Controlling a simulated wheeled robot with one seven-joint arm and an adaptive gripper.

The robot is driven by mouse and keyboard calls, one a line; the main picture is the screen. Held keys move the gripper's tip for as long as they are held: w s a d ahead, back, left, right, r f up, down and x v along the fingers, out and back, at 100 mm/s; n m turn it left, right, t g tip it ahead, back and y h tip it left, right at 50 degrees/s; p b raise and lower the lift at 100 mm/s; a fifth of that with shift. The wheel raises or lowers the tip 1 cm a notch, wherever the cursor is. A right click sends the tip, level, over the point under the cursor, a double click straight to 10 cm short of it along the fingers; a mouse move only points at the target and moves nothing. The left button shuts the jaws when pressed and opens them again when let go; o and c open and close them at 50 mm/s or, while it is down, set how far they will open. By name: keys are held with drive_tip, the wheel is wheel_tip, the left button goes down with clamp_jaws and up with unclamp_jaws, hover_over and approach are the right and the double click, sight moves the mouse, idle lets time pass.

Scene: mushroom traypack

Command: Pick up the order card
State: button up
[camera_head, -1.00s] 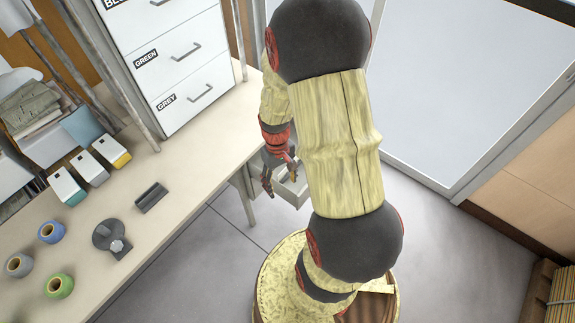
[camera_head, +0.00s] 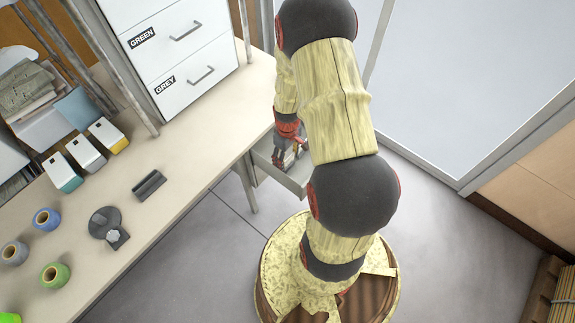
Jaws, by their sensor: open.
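My gripper (camera_head: 285,160) is open and points down at the open grey drawer (camera_head: 296,182) under the right end of the table. Its fingers overlap the drawer's inside in the picture, and I cannot tell how deep they reach. A small pale patch shows by the fingers, too small to identify. I cannot make out the order card for sure. Part of the drawer is hidden behind my arm and gripper. A small dark grey holder (camera_head: 149,186) lies on the table with no card visible in it.
The table (camera_head: 185,170) carries several yarn or tape spools (camera_head: 47,219), a dark round device (camera_head: 106,226) and white boxes with coloured bases (camera_head: 85,153). A white cabinet (camera_head: 185,75) with GREEN and GREY drawers stands at the back. Open floor lies right of the table.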

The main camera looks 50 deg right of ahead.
sight(287, 161)
wheel_tip(287, 161, down, 3)
drive_tip(key=shift+f+b, duration=0.15)
drive_tip(key=shift+b, duration=0.4)
drive_tip(key=c, duration=0.4)
